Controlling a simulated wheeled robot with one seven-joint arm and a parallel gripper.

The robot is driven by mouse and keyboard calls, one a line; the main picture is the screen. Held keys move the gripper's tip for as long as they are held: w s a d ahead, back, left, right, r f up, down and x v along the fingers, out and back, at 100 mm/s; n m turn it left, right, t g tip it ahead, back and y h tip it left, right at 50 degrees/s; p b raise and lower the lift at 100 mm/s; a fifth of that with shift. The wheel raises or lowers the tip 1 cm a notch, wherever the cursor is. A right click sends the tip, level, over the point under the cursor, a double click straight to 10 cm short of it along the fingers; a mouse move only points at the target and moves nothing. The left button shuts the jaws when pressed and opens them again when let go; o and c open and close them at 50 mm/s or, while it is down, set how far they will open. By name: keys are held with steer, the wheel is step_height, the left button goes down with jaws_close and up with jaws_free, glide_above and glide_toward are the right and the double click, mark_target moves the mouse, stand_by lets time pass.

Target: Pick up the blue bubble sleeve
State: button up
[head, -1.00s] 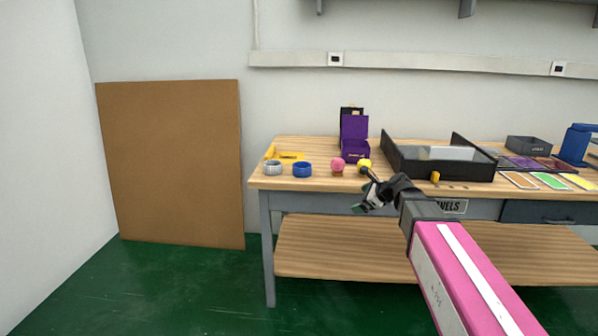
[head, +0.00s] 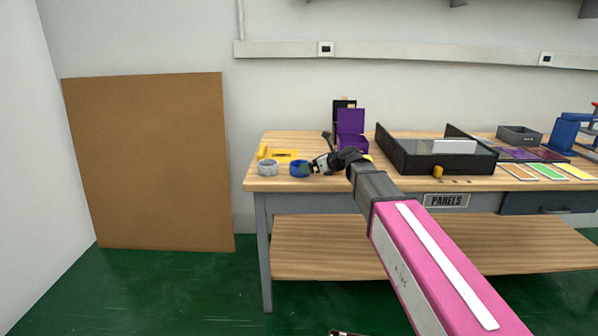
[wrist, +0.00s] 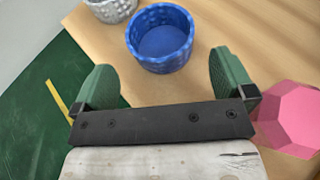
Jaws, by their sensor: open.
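The blue bubble sleeve (head: 299,168) is a short, round, dimpled ring standing on the wooden workbench near its left front edge. In the wrist view the sleeve (wrist: 161,40) stands upright, showing its hollow inside, ahead of my gripper and roughly midway between its fingers. My gripper (head: 311,167) is at the right side of the sleeve in the head view. In the wrist view my gripper (wrist: 164,78) has its two green fingers wide apart with nothing between them. The sleeve is just beyond the fingertips. Part of its right side is covered by my gripper in the head view.
A grey-white dimpled sleeve (head: 267,168) stands left of the blue one. A pink faceted object (wrist: 288,118) is beside my right finger. A yellow piece (head: 283,155), purple box (head: 351,128) and black tray (head: 398,160) are on the workbench (head: 345,184).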

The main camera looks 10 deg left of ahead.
mark_target(295, 171)
steer(key=x, duration=0.6)
steer(key=shift+w+a+f, duration=0.15)
steer(key=shift+a+f, duration=0.05)
steer(key=shift+a, duration=0.05)
steer(key=c, duration=0.7)
